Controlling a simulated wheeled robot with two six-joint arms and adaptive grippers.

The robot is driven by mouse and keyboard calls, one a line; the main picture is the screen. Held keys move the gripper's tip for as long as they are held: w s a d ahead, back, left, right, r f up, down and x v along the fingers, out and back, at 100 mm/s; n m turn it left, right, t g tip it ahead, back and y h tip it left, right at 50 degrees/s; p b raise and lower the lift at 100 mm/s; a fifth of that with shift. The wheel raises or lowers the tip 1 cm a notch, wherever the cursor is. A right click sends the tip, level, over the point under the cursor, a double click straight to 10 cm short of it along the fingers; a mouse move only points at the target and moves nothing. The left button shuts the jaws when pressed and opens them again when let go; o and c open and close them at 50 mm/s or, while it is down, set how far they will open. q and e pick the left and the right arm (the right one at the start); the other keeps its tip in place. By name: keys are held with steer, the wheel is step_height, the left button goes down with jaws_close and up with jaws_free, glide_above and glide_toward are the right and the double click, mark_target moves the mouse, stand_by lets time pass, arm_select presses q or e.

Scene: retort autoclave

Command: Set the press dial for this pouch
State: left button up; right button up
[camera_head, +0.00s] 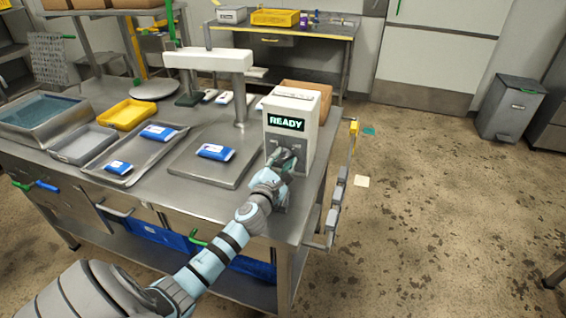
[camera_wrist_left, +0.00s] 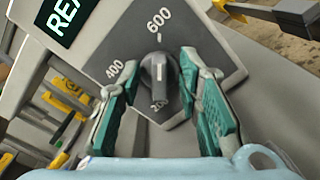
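The press's control box (camera_head: 291,107) is white, with a screen reading READY. Its dial (camera_wrist_left: 158,76) is a dark knob on a grey plate marked 400 at left, 600 at top and a partly hidden 200 at the bottom. A pale line on the knob runs roughly upright; its exact setting is unclear. My left gripper (camera_head: 286,158) is at the dial. In the left wrist view its green-padded fingers (camera_wrist_left: 158,68) stand open on either side of the knob, with narrow gaps. A blue and white pouch (camera_head: 215,152) lies on the press plate (camera_head: 190,168). My right gripper is not in view.
A metal tray (camera_head: 105,174) left of the press holds two more blue pouches. A yellow tray (camera_head: 127,114), a grey tray (camera_head: 82,145) and a basin (camera_head: 35,121) stand farther left. The press head (camera_head: 208,60) overhangs the plate. Floor right of the table is mostly clear.

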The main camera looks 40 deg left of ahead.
arm_select(q)
jaws_close()
steer(key=shift+n, duration=0.4)
steer(key=n, duration=0.3)
steer(key=shift+a+p, duration=0.1)
steer(key=shift+p, duration=0.25)
steer(key=n, duration=0.3)
steer(key=shift+a+n, duration=0.1)
steer(key=shift+n, duration=0.2)
steer(key=n, duration=0.5)
steer(key=shift+s+a, duration=0.1)
steer(key=n+b, duration=0.1)
steer(key=n, duration=0.4)
steer(key=shift+a, duration=0.1)
steer(key=shift+n, duration=0.3)
